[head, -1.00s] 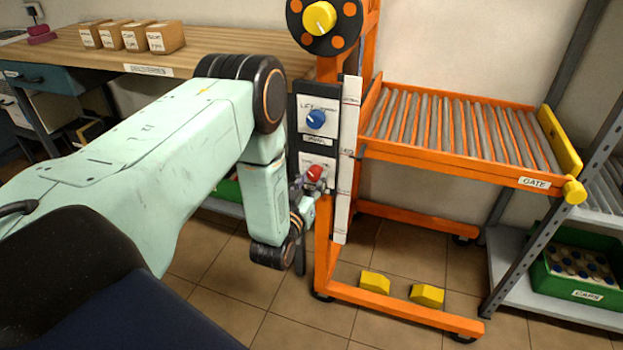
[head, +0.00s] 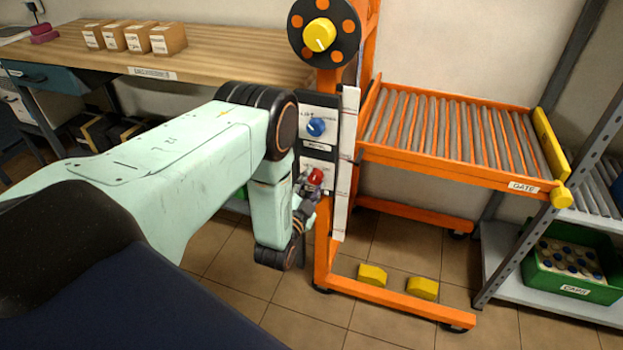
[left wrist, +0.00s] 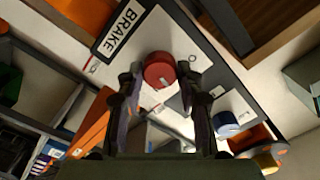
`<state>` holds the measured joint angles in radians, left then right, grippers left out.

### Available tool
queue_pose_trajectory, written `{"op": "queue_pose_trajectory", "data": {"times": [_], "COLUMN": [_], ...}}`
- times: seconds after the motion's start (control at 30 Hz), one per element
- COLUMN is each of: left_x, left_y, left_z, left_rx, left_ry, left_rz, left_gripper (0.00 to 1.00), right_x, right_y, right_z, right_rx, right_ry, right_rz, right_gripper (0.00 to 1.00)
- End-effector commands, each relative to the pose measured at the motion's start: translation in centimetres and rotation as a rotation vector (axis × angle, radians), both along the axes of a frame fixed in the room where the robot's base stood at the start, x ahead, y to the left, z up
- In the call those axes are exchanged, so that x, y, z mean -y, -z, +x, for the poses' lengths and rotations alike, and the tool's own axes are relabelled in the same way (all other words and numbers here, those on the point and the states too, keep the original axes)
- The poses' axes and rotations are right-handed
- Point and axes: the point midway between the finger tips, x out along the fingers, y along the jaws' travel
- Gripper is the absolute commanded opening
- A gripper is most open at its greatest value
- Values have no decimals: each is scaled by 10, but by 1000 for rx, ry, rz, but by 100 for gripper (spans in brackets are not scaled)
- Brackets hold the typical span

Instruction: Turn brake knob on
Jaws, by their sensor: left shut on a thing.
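The red brake knob (head: 316,175) is on the lower white plate of the dark control panel on the orange lift frame. It also shows in the left wrist view (left wrist: 158,70), with a BRAKE label (left wrist: 118,30) beside it. My left gripper (head: 308,184) reaches it from the left and is shut on it. In the left wrist view the two fingers (left wrist: 158,92) stand on either side of the knob. The knob's pointer angle is too small to read surely. My right gripper is not in view.
A blue knob (head: 316,126) sits just above on the same panel, and a yellow knob (head: 319,34) on a disc higher up. A roller deck (head: 455,140) with a yellow gate (head: 551,145) extends right. A wooden bench (head: 210,70) stands behind my left arm.

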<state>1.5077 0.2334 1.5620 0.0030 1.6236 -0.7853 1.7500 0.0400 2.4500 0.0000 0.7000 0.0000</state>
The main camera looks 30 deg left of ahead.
Motion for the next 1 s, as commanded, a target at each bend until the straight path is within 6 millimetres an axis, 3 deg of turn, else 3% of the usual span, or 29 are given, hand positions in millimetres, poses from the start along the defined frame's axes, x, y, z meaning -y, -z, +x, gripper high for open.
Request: {"op": "queue_pose_trajectory", "data": {"times": [0.5, 1.0], "left_x": [0, 0], "left_y": [-1, 0], "left_z": [0, 0], "left_rx": [-98, -133], "left_ry": [1, 1], "left_rz": [405, 545], "left_gripper": [5, 5], "right_x": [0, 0], "right_y": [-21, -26], "right_z": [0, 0], "right_rx": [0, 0], "right_ry": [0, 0], "right_rz": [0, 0], "right_gripper": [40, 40]}}
